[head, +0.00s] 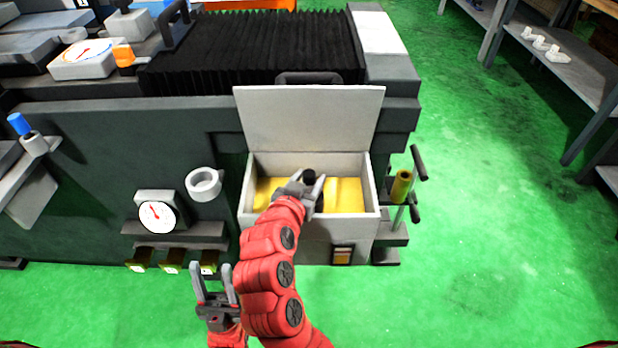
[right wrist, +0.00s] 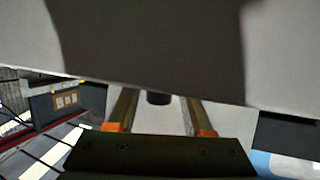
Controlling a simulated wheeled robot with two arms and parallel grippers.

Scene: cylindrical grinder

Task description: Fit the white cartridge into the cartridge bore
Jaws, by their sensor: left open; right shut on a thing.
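My right gripper (head: 312,190) is over the open light-grey box (head: 247,190) on the machine's front, shut on a dark round-topped piece (head: 309,174). That dark piece (right wrist: 158,98) also shows between the fingers in the right wrist view; its lower part is hidden. My left gripper (head: 213,280) is open and empty, low in front of the machine and left of the red right arm. A white hollow ring (head: 204,183) sits on the machine's front, left of the box; I cannot tell whether it is the cartridge bore. I cannot pick out the white cartridge for certain.
The box's lid (head: 310,118) stands raised behind it, and yellow material (head: 345,194) lies inside. A dial gauge (head: 157,216) is to the left. A brass-coloured cylinder (head: 401,186) stands right of the box. A shelf (head: 575,75) with small white parts is at far right. Green floor is clear between.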

